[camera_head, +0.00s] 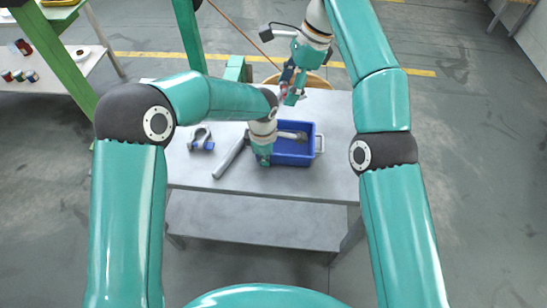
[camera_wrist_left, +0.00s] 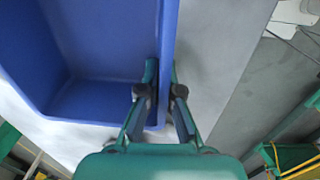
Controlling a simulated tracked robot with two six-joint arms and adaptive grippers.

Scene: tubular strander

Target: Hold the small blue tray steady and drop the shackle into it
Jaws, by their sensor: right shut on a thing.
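The small blue tray (camera_head: 292,157) stands on the grey table; its inside looks empty in the left wrist view (camera_wrist_left: 105,45). My left gripper (camera_head: 263,162) is at the tray's left wall. In the left wrist view its fingers (camera_wrist_left: 162,75) straddle that wall, one inside and one outside, closed in close against it. My right gripper (camera_head: 287,97) is above the table's far edge, beyond the tray and higher than it. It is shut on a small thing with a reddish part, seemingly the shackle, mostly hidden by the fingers.
On the grey table (camera_head: 310,186), a grey bar (camera_head: 229,160) lies left of the tray. A grey clamp-like piece with a blue part (camera_head: 201,140) lies further left. A white handle-like loop (camera_head: 320,143) is at the tray's right end. A round brown thing (camera_head: 313,81) is behind the table.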

